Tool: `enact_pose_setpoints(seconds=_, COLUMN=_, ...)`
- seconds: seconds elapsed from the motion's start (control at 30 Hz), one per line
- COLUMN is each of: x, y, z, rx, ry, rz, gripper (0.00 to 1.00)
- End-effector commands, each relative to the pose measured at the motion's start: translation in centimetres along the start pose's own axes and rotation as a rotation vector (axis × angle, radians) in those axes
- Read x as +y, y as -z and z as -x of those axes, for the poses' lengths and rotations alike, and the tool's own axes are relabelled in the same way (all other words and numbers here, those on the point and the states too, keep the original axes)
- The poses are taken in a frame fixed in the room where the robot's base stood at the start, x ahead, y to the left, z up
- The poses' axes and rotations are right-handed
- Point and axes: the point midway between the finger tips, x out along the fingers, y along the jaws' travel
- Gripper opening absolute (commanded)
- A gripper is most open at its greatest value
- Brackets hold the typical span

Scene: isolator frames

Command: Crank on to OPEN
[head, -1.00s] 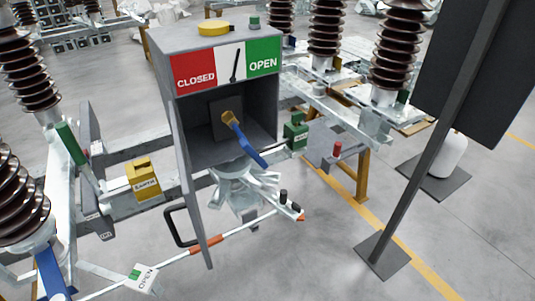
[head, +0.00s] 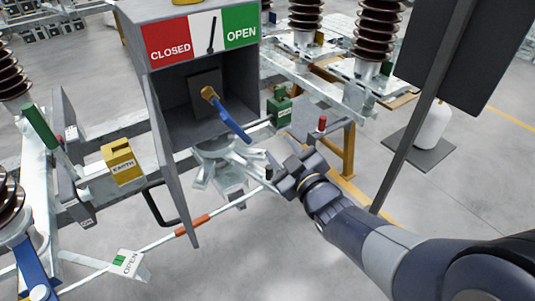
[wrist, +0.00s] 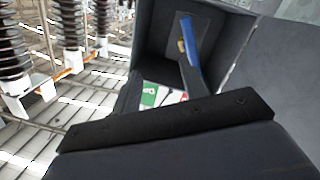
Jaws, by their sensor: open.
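The crank has a brass hub and a blue handle (head: 233,123), which slants down to the right out of the open grey box (head: 165,60). Above it, the sign reads CLOSED on red (head: 169,46) and OPEN on green (head: 240,33). A black pointer (head: 212,34) stands almost upright on the white strip between them. My gripper (head: 280,163) is open and empty, right of and below the handle's tip and apart from it. In the wrist view the blue handle (wrist: 192,66) shows inside the box, beyond the dark gripper body that fills the lower part.
The box's door (head: 172,165) hangs open at its left. A yellow EARTH block (head: 122,162) stands left, a green block (head: 280,107) right of the box. A dark panel on a pole (head: 425,115) stands right.

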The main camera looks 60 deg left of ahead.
Motion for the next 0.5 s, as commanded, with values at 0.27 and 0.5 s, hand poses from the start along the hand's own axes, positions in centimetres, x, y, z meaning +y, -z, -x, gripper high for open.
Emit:
enact_pose_setpoints(seconds=0.27, x=-4.3, y=2.7, z=-2.6, rx=0.134, ry=0.070, rz=0.027, gripper=0.42)
enact_pose_setpoints(seconds=0.5, x=-4.5, y=3.3, z=-6.3, rx=0.132, ry=0.069, rz=0.027, gripper=0.42)
